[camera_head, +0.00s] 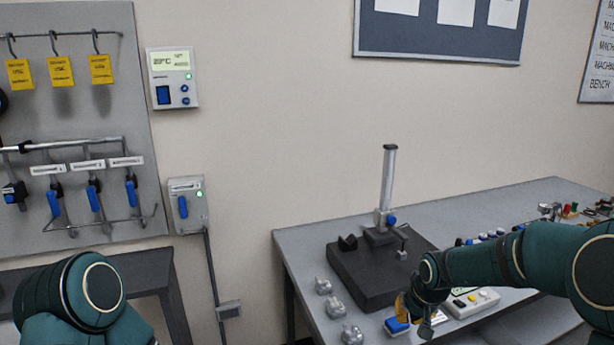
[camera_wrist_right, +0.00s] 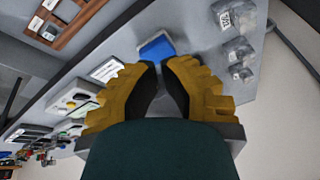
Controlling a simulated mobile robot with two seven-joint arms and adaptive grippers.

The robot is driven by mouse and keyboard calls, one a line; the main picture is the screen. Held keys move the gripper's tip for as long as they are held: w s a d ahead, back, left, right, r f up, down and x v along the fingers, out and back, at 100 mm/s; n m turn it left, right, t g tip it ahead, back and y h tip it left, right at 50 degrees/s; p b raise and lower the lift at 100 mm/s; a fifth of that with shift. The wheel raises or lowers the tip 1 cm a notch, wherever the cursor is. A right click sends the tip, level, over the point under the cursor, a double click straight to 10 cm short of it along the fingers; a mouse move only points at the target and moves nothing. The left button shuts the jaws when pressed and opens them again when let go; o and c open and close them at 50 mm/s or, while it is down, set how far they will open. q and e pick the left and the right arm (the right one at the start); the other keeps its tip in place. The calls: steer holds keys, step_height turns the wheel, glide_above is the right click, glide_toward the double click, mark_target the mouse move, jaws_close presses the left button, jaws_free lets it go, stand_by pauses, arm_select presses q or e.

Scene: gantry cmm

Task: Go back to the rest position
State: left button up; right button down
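My right gripper (camera_head: 402,308) reaches in from the right, low over the front of the bench in the head view. In the right wrist view its two yellow-and-black fingers (camera_wrist_right: 158,68) come together at the tips, with only a narrow gap and nothing seen held. A blue block-like thing (camera_wrist_right: 157,49) lies on the bench just beyond the tips; it also shows below the gripper in the head view (camera_head: 396,326). My left arm shows only as a rounded teal link (camera_head: 88,300) at the lower left. My left gripper is out of frame.
The bench (camera_head: 306,240) bears a dark plate with an upright stand (camera_head: 388,180). Several grey metal pieces (camera_head: 336,307) lie along its left front. A pale device (camera_head: 474,303) sits beside my right wrist. A tool board (camera_head: 80,110) hangs at the left.

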steer(key=s+a+f+g+y, duration=0.1)
steer(key=s+a+f, duration=0.6)
steer(key=s+f, duration=0.3)
steer(key=s+a+f+g+y, duration=0.1)
steer(key=s+a+f+y, duration=0.1)
steer(key=s+a+f, duration=0.5)
steer(key=s+f, duration=0.4)
steer(key=s, duration=0.5)
steer(key=shift+f, duration=0.15)
steer(key=shift+m, duration=0.3)
